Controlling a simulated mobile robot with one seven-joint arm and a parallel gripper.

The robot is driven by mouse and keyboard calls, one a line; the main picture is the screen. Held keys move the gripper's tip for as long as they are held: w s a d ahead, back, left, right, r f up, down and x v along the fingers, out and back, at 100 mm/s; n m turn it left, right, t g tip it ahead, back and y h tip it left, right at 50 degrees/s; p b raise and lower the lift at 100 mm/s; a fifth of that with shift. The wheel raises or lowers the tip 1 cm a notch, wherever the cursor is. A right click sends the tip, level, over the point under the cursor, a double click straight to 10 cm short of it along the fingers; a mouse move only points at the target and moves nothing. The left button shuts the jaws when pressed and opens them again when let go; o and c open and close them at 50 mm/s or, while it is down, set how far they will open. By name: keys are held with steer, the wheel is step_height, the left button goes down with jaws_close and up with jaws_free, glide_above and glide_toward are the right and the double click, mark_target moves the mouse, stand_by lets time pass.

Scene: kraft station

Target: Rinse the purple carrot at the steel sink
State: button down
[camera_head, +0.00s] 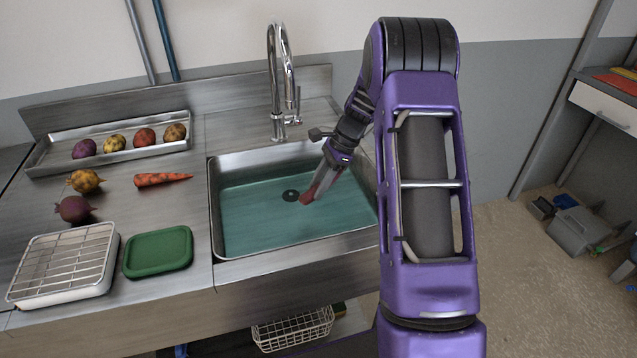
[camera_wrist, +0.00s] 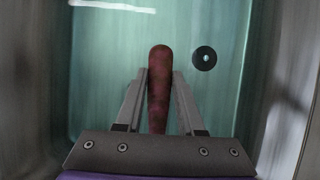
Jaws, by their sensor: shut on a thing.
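My gripper (camera_head: 322,182) reaches down into the steel sink (camera_head: 213,205) from the right. In the wrist view my gripper (camera_wrist: 159,80) is shut on a dark reddish-purple carrot (camera_wrist: 159,62), with one finger on each side of it. The carrot's end (camera_head: 307,196) also shows below the fingers in the head view, close to the round dark drain (camera_head: 290,196). The sink holds teal-looking water. Whether the carrot touches the water is hard to tell. The chrome faucet (camera_head: 276,80) stands behind the sink, its spout bent over the basin. I see no stream from it.
An orange carrot (camera_head: 162,180), a yellow root (camera_head: 85,181) and a purple beet (camera_head: 75,209) lie on the counter left of the sink. A metal tray (camera_head: 48,164) holds several round roots behind them.

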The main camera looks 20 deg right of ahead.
steer(key=shift+f+b, duration=2.55)
steer(key=shift+f, duration=1.1)
step_height(320, 180, up, 14)
steer(key=p, duration=1)
steer(key=shift+p, duration=0.3)
steer(key=shift+r, duration=2.85)
steer(key=shift+r, duration=2.05)
